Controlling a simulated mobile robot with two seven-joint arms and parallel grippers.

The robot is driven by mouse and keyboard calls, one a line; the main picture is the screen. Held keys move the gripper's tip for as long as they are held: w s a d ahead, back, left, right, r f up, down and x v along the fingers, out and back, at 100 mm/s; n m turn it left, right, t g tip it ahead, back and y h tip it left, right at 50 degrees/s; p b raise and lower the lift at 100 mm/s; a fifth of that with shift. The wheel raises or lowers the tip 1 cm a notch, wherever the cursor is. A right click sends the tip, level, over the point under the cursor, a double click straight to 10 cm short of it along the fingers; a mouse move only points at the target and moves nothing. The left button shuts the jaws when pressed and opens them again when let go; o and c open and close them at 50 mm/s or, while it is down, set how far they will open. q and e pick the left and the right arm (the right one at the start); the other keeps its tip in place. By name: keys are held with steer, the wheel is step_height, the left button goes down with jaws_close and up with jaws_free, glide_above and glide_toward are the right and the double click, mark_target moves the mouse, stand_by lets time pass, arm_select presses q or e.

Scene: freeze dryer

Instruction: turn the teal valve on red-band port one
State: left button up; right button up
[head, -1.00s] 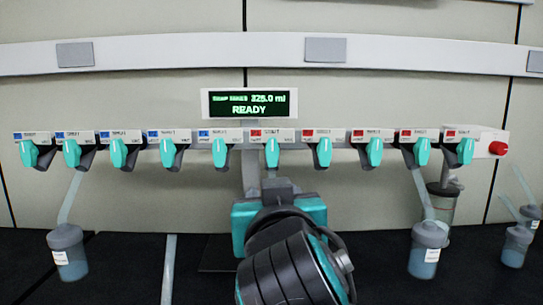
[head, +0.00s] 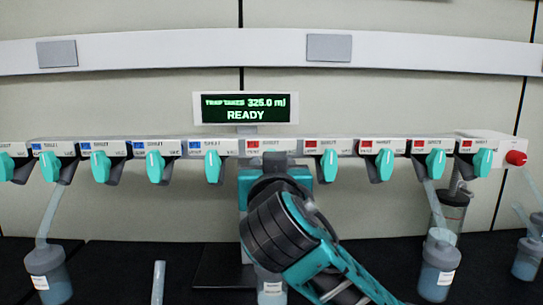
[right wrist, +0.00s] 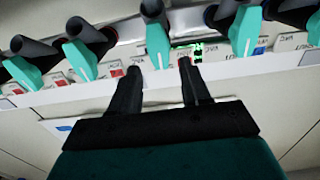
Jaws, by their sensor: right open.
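The red-band port one label (head: 254,145) is the leftmost red one on the manifold in the head view. Its teal valve is hidden there behind my right arm and wrist. In the right wrist view, a teal valve (right wrist: 157,45), apparently this one, points down toward my right gripper (right wrist: 159,66). The gripper's two dark fingers are apart, one on each side of the valve's lower end, with no contact visible. In the head view the fingers are hidden behind my wrist. My left gripper is not in view.
Neighbouring teal valves stand close on both sides, such as one to the right (head: 330,165) and one to the left (head: 213,166). A display (head: 246,108) reads READY above. Flasks (head: 437,265) hang below at the right and left (head: 47,272).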

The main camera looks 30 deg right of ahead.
steer(key=shift+x, duration=2.15)
steer(key=shift+c, duration=0.2)
jaws_close()
